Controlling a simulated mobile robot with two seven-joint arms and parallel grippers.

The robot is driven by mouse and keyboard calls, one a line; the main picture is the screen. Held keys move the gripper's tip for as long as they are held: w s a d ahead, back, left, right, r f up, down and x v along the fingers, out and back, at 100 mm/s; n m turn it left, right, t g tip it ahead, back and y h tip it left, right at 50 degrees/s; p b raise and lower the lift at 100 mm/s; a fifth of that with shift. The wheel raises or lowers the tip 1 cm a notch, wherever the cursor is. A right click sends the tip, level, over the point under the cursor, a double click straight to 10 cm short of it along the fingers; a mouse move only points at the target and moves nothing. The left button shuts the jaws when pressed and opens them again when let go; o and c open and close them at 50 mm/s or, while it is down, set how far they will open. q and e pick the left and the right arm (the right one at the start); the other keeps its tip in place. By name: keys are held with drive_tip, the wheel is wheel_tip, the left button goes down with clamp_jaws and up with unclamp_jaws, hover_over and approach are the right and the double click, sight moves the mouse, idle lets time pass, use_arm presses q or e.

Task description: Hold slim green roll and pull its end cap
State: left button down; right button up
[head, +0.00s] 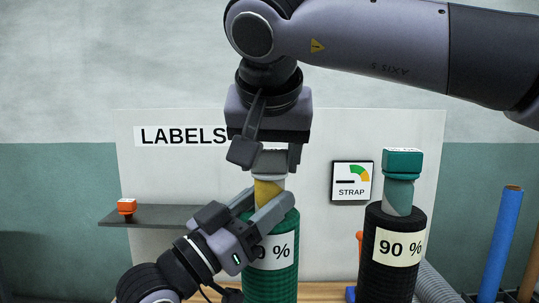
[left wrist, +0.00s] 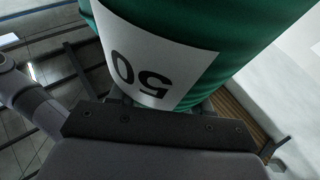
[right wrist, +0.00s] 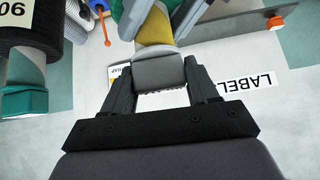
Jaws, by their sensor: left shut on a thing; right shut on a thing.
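The slim green roll (head: 272,275) stands upright in the head view, with a white label partly covered by my left arm. The label reads "50" in the left wrist view, where the green roll (left wrist: 225,50) fills the top. A yellow core (head: 266,190) rises from the roll, with a grey end cap (head: 270,163) on top. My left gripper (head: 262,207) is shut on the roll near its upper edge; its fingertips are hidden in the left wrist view. My right gripper (right wrist: 164,62) comes from above, shut on the grey end cap (right wrist: 158,72), one finger on each side.
A black roll (head: 388,275) labelled "90 %" with a teal cap (head: 402,162) stands close on the right. Behind are a white board (head: 320,125), a strap gauge sign (head: 352,181) and a grey shelf (head: 165,214) with an orange piece (head: 126,207). A blue tube (head: 502,240) leans far right.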

sight(270, 151)
drive_tip(key=shift+r, duration=0.85)
drive_tip(key=shift+r, duration=1.45)
drive_tip(key=shift+r, duration=0.1)
drive_tip(key=shift+r, duration=1.95)
use_arm(q)
drive_tip(key=shift+c, duration=2.1)
unclamp_jaws()
drive_tip(key=shift+a, duration=0.1)
